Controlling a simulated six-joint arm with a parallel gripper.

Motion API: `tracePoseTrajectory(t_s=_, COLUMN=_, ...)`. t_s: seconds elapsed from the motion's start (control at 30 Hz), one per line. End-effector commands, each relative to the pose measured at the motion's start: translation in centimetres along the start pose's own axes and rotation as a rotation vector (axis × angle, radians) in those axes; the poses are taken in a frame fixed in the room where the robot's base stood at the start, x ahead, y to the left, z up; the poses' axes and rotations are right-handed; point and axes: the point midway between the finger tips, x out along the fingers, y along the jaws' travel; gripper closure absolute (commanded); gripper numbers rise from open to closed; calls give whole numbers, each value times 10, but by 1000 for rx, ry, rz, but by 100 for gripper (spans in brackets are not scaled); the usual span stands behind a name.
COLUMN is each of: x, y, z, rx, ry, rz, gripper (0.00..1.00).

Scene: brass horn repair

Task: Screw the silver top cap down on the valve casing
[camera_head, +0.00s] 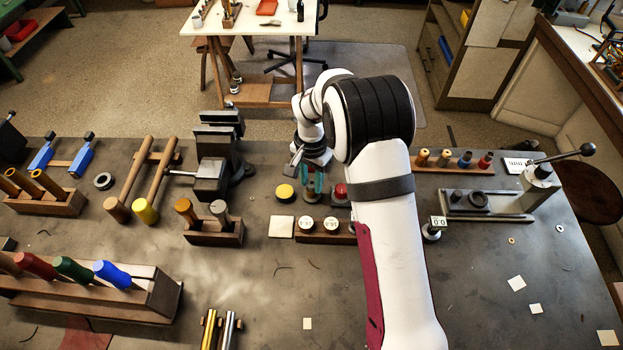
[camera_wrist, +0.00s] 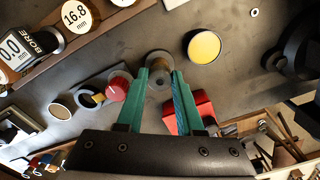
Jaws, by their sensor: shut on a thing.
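My gripper (camera_head: 313,182) is at the middle of the bench, pointing down, partly covered by my own arm. A paler round end shows just beyond the fingertips. The valve casing cannot be made out clearly; the fingers and arm hide what is under the cap. I cannot tell whether the cap touches the casing or sits level. A red block (camera_wrist: 195,113) lies beside the right finger.
A yellow-topped round tin (camera_head: 285,193) and a red-topped piece (camera_head: 340,191) stand close on either side. A wooden gauge rack (camera_head: 322,238) is in front. A vise (camera_head: 212,165) stands left, a lever press (camera_head: 500,203) right.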

Motion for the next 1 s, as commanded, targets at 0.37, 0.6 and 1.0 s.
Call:
tracePoseTrajectory(t_s=0.37, x=1, y=-1, z=0, rx=317, ry=0, rz=2, gripper=100)
tracePoseTrajectory(t_s=0.6, x=0, y=-1, z=0, rx=315, ry=0, rz=1, gripper=29)
tracePoseTrajectory(t_s=1.0, x=0, y=-1, z=0, rx=313, ry=0, rz=1, gripper=9)
